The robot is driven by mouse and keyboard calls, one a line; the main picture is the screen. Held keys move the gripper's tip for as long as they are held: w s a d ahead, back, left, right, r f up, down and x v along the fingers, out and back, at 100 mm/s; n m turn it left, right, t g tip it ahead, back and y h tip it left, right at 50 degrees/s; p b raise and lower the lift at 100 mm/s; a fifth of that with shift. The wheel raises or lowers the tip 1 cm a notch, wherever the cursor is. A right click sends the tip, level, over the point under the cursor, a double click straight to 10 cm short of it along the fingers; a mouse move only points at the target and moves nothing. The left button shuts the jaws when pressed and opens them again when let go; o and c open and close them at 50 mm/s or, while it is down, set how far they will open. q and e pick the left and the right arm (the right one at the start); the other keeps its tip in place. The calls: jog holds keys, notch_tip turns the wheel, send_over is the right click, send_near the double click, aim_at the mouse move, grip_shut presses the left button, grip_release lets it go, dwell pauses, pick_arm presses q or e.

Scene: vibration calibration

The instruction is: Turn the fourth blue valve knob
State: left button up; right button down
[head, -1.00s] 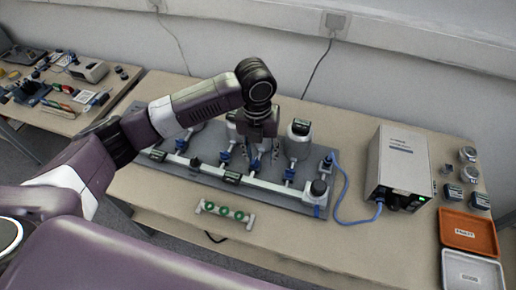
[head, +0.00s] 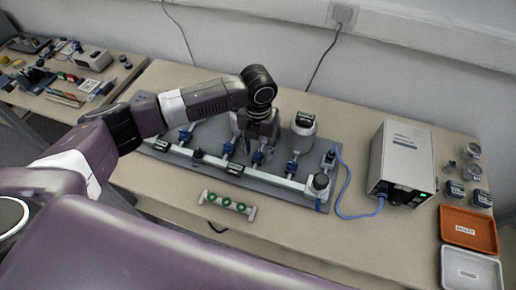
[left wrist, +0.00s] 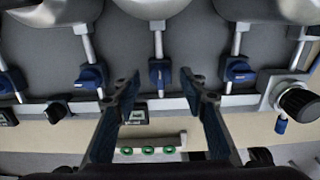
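A row of blue valve knobs sits on pipes along a grey panel (head: 215,160). From the left in the head view they are a first (head: 184,135), a second (head: 228,148), a third (head: 258,157) and a fourth (head: 292,166). The left wrist view shows the second (left wrist: 90,77), the third (left wrist: 160,73) and the fourth (left wrist: 238,70). My left gripper (left wrist: 160,84) is open and empty. Its fingers appear either side of the third knob in the picture; contact cannot be told. The fourth knob is right of the fingers. My right gripper is out of view.
A black-capped part (head: 320,182) stands at the panel's right end, near a blue cable (head: 345,200) to a grey box (head: 402,160). A white fixture with green rings (head: 228,204) lies in front. An orange tray (head: 469,231) is at right.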

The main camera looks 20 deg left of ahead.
pick_arm(q)
jog(key=shift+c, duration=0.4)
grip_shut()
jog(key=shift+r+n+p, duration=0.2)
jog(key=shift+n+p, duration=0.6)
jog(key=shift+p, duration=0.25)
jog(key=n+p, duration=0.9)
jog(key=n, duration=0.1)
jog(key=shift+n, duration=0.3)
jog(key=n+p, duration=0.2)
jog(key=n, duration=0.1)
jog(key=shift+w+n, duration=0.1)
jog(key=shift+n, duration=0.3)
jog(key=shift+f+n+p, duration=0.1)
jog(key=shift+n+p, duration=0.45)
jog(key=shift+n, duration=0.35)
